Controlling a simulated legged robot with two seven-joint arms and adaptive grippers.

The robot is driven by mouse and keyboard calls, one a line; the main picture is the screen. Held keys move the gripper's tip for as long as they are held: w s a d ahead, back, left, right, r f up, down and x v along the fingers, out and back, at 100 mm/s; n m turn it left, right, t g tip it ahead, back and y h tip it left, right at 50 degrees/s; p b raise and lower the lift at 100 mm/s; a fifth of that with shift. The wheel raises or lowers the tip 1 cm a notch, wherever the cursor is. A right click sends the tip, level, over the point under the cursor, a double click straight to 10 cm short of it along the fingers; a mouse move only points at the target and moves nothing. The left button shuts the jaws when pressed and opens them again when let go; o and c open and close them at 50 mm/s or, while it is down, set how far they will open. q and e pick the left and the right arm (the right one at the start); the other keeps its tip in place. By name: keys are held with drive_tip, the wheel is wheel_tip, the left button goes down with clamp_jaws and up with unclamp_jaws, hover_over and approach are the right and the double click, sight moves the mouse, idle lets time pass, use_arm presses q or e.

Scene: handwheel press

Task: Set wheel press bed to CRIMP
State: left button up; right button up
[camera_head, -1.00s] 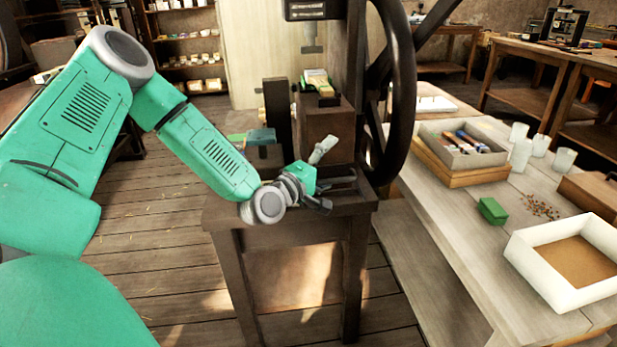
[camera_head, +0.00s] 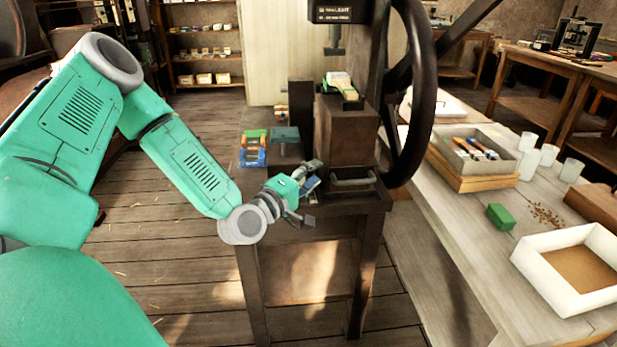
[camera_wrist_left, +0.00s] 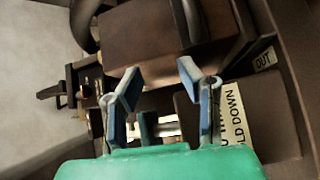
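The dark wheel press (camera_head: 346,140) stands on a dark stand, with its large handwheel (camera_head: 424,95) on the right side. Its ram (camera_head: 335,40) hangs above a block that carries a green and pale piece (camera_head: 342,86). I cannot make out a CRIMP mark. My left gripper (camera_head: 308,193) is low at the front of the stand, left of a grey bar handle (camera_head: 352,183). In the left wrist view its blue-grey fingers (camera_wrist_left: 160,88) are apart, with a pale, partly hidden part behind them. My right gripper is out of view.
A label ending "LD DOWN" (camera_wrist_left: 235,115) and an "OUT" label (camera_wrist_left: 264,59) show in the left wrist view. A colourful rack (camera_head: 253,150) sits on the stand's left. The bench (camera_head: 455,235) at right holds trays, cups and a green box (camera_head: 500,216).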

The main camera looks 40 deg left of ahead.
use_arm(q)
drive_tip(key=p, duration=0.5)
approach(357, 182)
drive_tip(key=shift+t, duration=0.4)
drive_tip(key=w, duration=0.9)
drive_tip(key=shift+w+a, duration=0.3)
drive_tip(key=shift+w, duration=0.05)
drive_tip(key=shift+w+a, duration=0.15)
drive_tip(key=shift+w, duration=0.3)
drive_tip(key=shift+w+a+f, duration=0.1)
drive_tip(key=shift+a, duration=0.05)
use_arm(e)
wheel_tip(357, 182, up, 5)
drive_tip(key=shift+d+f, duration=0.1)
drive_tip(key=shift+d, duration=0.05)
